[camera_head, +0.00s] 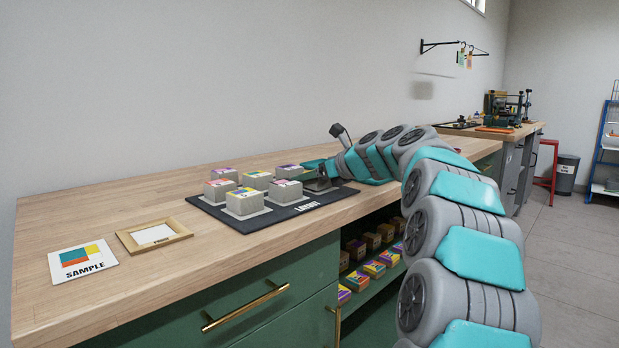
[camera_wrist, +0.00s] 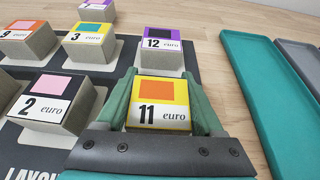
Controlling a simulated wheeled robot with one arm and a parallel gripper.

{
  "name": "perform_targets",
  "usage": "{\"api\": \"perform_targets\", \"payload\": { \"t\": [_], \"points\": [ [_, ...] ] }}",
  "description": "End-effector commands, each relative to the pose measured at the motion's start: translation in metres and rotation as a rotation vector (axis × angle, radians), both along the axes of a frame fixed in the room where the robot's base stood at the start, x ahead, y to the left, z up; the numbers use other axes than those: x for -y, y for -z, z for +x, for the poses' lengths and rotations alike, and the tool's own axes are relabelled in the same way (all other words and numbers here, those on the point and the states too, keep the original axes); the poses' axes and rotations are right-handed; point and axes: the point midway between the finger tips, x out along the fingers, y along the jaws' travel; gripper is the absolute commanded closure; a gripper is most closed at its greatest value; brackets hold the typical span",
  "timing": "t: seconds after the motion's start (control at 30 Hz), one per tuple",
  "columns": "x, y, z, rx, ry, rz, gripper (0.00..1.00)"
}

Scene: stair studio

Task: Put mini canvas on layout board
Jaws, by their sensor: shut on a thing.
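My gripper (camera_wrist: 162,100) is shut on a mini canvas (camera_wrist: 158,104), a small block with a yellow top, an orange square and "11 euro". In the wrist view it sits over the right end of the dark layout board (camera_wrist: 88,122); I cannot tell whether it touches the board. Other mini canvases stand on the board: "12 euro" (camera_wrist: 160,45) just behind, "3 euro" (camera_wrist: 92,42), "2 euro" (camera_wrist: 48,100) to the left, "9" (camera_wrist: 22,38). In the head view my gripper (camera_head: 318,184) is at the right end of the board (camera_head: 283,214) and hides the held canvas.
A wooden frame (camera_head: 128,240) and a "SAMPLE" card (camera_head: 82,270) lie left on the worktop (camera_head: 110,215). A teal tray (camera_wrist: 268,95) and a grey tray (camera_wrist: 302,65) lie right of the board. Several more blocks (camera_head: 374,268) sit on the shelf below.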

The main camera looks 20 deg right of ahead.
Motion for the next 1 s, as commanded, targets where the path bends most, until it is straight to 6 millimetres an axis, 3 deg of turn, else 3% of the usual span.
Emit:
{"api": "perform_targets", "payload": {
  "t": [0.1, 0.13, 0.4, 0.77, 1.0],
  "points": [
    [0.0, 0.002, 0.0, 0.0, 0.0, 0.0, 0.85],
    [0.0, 0.003, 0.0, 0.0, 0.0, 0.0, 0.3],
    [0.0, 0.003, 0.0, 0.0, 0.0, 0.0, 0.01],
    [0.0, 0.001, 0.0, -0.001, 0.0, -0.001, 0.01],
    [0.014, -0.019, -0.039, 0.001, 0.001, -0.001, 0.01]
  ]
}}
